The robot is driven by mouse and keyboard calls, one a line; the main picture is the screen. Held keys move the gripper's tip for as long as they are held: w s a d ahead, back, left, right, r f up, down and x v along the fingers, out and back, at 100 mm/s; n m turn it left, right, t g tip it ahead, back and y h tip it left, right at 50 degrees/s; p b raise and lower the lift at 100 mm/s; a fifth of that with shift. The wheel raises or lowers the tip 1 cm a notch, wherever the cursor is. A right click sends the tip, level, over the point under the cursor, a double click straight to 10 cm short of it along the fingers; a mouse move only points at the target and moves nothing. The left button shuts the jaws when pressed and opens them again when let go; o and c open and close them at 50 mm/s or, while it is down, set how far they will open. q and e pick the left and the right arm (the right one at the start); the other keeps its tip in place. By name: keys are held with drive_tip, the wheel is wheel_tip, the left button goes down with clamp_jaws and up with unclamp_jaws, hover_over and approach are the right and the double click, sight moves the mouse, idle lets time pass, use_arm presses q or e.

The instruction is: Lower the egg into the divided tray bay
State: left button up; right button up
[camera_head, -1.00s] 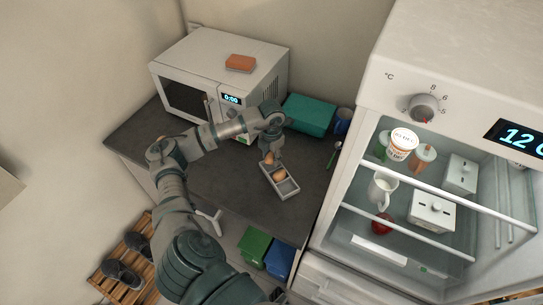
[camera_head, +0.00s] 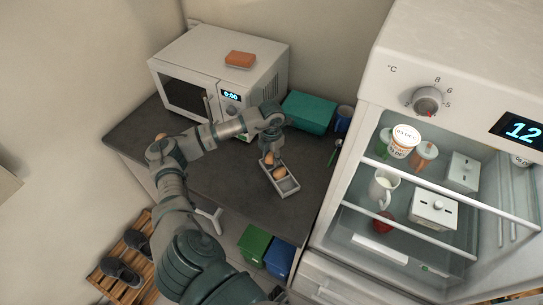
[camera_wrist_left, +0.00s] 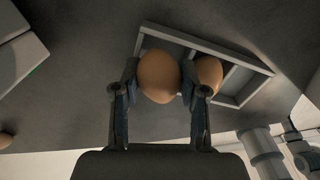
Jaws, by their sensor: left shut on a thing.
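My left gripper (camera_head: 268,160) is shut on a brown egg (camera_wrist_left: 158,77), which sits between its two fingers in the left wrist view. The grey divided tray (camera_head: 291,187) lies on the dark counter, just below and beside the gripper. A second brown egg (camera_wrist_left: 209,73) rests in the tray, close to the right finger; it also shows in the head view (camera_head: 279,173). The held egg is over the tray's end in the wrist view. I cannot tell whether it touches the tray floor. My right gripper is not in view.
A microwave (camera_head: 218,70) with an orange block (camera_head: 240,59) on top stands behind my arm. A teal box (camera_head: 308,112) and blue cup (camera_head: 344,118) stand at the counter's back. The open fridge (camera_head: 440,190) is to the right.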

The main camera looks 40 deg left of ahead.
sight(271, 154)
use_arm(q)
drive_tip(key=shift+f, duration=0.25)
drive_tip(key=o, duration=1.2)
wheel_tip(271, 154, up, 12)
drive_tip(key=shift+f, duration=0.15)
